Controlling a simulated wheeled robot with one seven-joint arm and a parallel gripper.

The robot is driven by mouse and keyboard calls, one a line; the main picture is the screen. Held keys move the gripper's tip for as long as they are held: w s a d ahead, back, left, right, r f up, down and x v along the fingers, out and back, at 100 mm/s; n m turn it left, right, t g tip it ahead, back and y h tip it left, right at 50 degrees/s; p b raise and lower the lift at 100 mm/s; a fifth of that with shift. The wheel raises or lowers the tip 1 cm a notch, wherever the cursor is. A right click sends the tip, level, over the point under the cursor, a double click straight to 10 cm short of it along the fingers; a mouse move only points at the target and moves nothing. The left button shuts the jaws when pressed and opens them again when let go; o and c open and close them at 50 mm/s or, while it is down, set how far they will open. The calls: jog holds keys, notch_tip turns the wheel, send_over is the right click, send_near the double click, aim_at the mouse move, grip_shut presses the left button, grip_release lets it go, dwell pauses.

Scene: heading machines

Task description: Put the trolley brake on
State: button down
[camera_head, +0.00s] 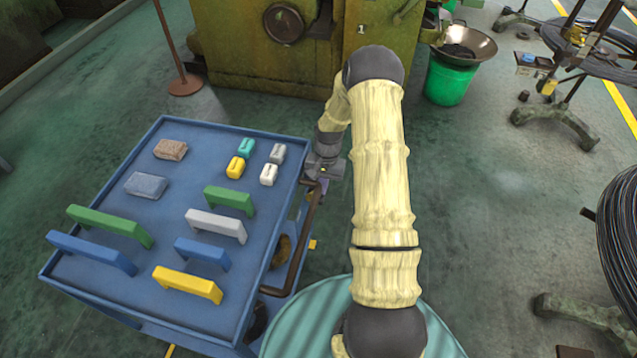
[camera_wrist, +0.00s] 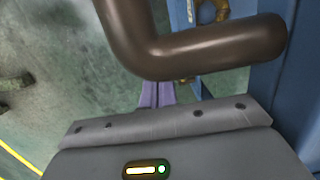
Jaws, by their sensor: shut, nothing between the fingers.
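The blue trolley (camera_head: 150,135) stands at the left, with a brown bent-pipe handle (camera_head: 297,250) along its right side. The handle crosses the upper part of the wrist view (camera_wrist: 205,48). A small yellow tab (camera_head: 312,244) shows low beside the handle; I cannot tell for sure whether it is the brake. A brownish wheel (camera_head: 282,249) shows under the trolley's side. My gripper (camera_head: 322,172) is at the handle's far end, by the trolley's right edge. In the wrist view its purple fingers (camera_wrist: 157,94) are shut and empty, their tips partly hidden behind the handle.
Blocks and colored handles, such as a yellow one (camera_head: 188,284), lie on the trolley top. A green machine (camera_head: 260,45) stands behind. A green bucket (camera_head: 447,82) under a metal pan is at the back right. Wire coils (camera_head: 620,235) stand at the right. Floor between is clear.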

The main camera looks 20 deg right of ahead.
jog(key=shift+s+d, duration=0.2)
jog(key=shift+d, duration=0.15)
jog(key=shift+w, duration=0.1)
notch_tip(320, 180, up, 12)
jog(key=w+d+p, duration=0.1)
jog(key=d, duration=0.1)
jog(key=shift+w+d+p, duration=0.3)
jog(key=shift+w+p, duration=0.1)
jog(key=shift+r, duration=0.1)
